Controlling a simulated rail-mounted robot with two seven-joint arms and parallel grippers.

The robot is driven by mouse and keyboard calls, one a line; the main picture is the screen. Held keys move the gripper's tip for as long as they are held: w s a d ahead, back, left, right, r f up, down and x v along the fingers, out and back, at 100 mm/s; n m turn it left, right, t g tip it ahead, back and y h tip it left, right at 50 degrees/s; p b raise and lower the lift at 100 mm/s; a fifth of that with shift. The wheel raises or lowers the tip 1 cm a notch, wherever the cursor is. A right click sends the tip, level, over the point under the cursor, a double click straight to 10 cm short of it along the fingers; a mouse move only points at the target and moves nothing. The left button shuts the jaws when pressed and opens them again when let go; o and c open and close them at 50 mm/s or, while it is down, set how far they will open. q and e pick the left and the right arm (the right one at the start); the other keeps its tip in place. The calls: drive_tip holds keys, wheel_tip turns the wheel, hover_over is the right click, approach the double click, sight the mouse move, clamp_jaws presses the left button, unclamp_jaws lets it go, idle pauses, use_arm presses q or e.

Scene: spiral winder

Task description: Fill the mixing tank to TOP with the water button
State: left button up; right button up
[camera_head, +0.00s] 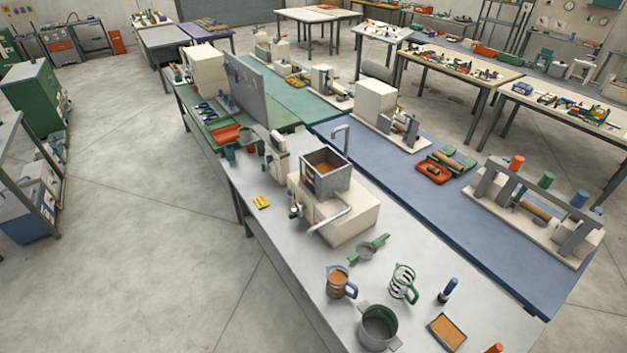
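The likely mixing tank (344,180) is an open square metal box on a cream machine base (345,220), on the pale near table. Brownish-orange content shows inside it below the rim; its exact level and any TOP mark are too small to read. A grey bent tap (340,133) stands at its back edge. Small dark and reddish parts (294,208) sit on the machine's left side; I cannot tell whether one is the water button. Neither of my grippers is in view.
In front of the machine are a green-handled strainer (366,250), a jug with brown content (340,282), a green-handled jug (403,284), a grey pot (378,326) and a tray (446,332). A yellow item (261,202) lies left. A blue table (440,200) adjoins.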

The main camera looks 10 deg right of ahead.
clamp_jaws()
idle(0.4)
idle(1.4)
